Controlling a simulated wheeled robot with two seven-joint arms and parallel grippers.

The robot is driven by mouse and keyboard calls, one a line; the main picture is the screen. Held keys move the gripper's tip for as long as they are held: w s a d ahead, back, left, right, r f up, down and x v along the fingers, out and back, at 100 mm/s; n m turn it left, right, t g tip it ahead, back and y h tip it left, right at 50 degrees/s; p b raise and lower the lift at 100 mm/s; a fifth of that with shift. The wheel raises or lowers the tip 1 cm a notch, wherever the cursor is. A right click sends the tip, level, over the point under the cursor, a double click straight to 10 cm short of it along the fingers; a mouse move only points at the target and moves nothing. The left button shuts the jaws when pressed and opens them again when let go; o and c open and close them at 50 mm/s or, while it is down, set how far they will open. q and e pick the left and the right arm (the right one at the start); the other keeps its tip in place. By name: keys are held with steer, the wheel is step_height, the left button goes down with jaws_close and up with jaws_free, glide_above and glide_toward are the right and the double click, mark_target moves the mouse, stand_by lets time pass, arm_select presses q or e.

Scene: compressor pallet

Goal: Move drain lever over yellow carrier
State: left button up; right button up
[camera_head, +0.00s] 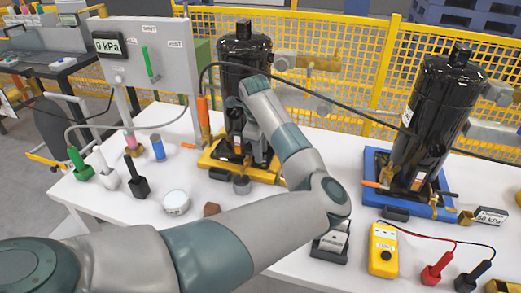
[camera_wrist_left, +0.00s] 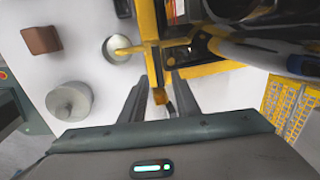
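The yellow carrier (camera_head: 225,168) sits on the white table under a black compressor (camera_head: 240,55); its frame also shows in the left wrist view (camera_wrist_left: 148,20). A small orange-yellow end piece (camera_wrist_left: 160,96) shows between my left fingertips; I cannot tell which of these is the drain lever. My left gripper (camera_wrist_left: 160,92) is open beside the carrier, its fingers apart on either side of that piece, with no grip visible. My right gripper is not in view.
The grey cup (camera_head: 241,186), brown block (camera_head: 211,209) and white round container (camera_head: 176,202) stand in front of the carrier. A gauge panel (camera_head: 150,60) stands left with a hose. Right are a blue carrier (camera_head: 430,208) with another compressor and a yellow meter (camera_head: 383,250).

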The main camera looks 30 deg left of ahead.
arm_select(q)
jaws_close()
